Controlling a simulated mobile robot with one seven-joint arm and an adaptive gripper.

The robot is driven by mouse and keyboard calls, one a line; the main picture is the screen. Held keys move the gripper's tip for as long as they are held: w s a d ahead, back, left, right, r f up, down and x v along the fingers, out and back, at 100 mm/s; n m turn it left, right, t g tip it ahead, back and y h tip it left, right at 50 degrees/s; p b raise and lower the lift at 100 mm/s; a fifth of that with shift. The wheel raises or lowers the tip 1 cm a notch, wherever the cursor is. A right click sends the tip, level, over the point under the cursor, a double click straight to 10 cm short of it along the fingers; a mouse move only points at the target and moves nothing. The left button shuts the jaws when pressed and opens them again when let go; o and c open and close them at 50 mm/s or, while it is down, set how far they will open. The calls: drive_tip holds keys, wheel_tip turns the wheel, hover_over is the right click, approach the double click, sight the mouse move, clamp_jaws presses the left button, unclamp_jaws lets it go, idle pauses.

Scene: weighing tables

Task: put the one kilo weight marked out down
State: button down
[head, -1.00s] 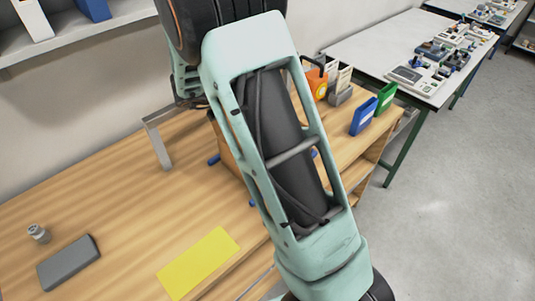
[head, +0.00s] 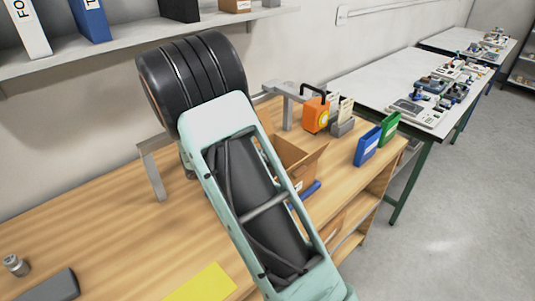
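A small grey metal weight (head: 15,265) stands upright on the wooden table (head: 105,240) at the far left of the head view. Any marking on it is too small to read. A dark grey flat block (head: 52,286) lies just to the right of it, partly cut off by the bottom edge. A plain yellow sheet (head: 205,284) lies near the table's front edge, also cut off below. My arm crosses the middle of the view and hides part of the table. My gripper does not show, and whether it holds anything cannot be seen.
An open cardboard box (head: 296,158) with a blue item beside it, an orange case (head: 316,113), and blue (head: 367,146) and green (head: 389,127) binders stand at the table's right end. A metal frame (head: 152,172) stands behind my arm. The left tabletop is mostly clear.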

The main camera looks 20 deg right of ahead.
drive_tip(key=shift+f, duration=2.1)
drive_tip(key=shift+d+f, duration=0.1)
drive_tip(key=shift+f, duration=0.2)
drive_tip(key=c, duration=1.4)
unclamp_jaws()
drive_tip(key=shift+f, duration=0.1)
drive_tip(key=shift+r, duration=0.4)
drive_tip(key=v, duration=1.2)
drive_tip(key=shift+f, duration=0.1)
